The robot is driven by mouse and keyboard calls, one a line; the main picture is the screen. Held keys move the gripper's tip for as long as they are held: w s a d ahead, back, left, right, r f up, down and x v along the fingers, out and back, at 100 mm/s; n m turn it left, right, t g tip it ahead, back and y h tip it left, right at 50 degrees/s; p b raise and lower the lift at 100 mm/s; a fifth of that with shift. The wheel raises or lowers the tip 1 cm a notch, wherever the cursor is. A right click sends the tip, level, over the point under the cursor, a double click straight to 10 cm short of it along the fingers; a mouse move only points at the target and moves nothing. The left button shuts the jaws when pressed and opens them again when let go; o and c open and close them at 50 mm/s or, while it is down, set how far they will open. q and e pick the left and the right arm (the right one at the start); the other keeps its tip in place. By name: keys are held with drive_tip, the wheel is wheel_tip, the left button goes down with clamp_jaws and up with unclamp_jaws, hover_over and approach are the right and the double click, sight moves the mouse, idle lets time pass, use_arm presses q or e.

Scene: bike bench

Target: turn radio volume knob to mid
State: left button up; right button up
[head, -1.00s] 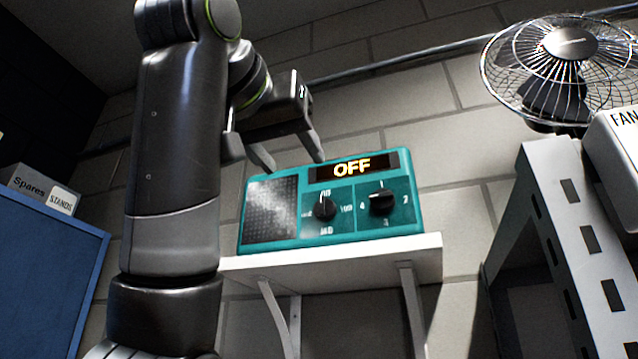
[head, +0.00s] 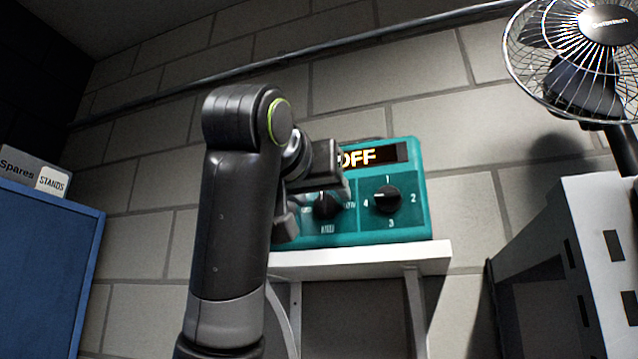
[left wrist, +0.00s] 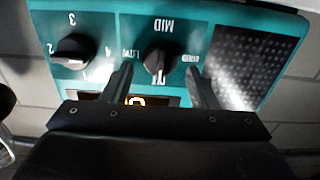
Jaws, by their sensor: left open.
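The teal radio (head: 408,228) stands on a white wall shelf, and its display (head: 375,156) reads OFF. The volume knob (head: 326,207) is the black left-hand knob, ringed by OFF, LOW, MID and HIGH labels. It also shows in the left wrist view (left wrist: 160,60), upside down, with MID at the top of the picture. My left gripper (left wrist: 160,70) is open, with one finger on each side of this knob and a gap to it. In the head view my left gripper (head: 316,207) partly covers the radio's left side. My right gripper is out of view.
A second black knob (head: 387,199), numbered 1 to 4, sits right of the volume knob, its mark towards 4. The white shelf (head: 365,258) is below. A wire fan (head: 585,60) and a white perforated stand (head: 590,250) are at right, a blue cabinet (head: 45,265) at left.

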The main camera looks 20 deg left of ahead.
use_arm(q)
drive_tip(key=c, duration=1)
drive_tip(key=shift+o, duration=0.2)
drive_tip(key=shift+m, duration=0.3)
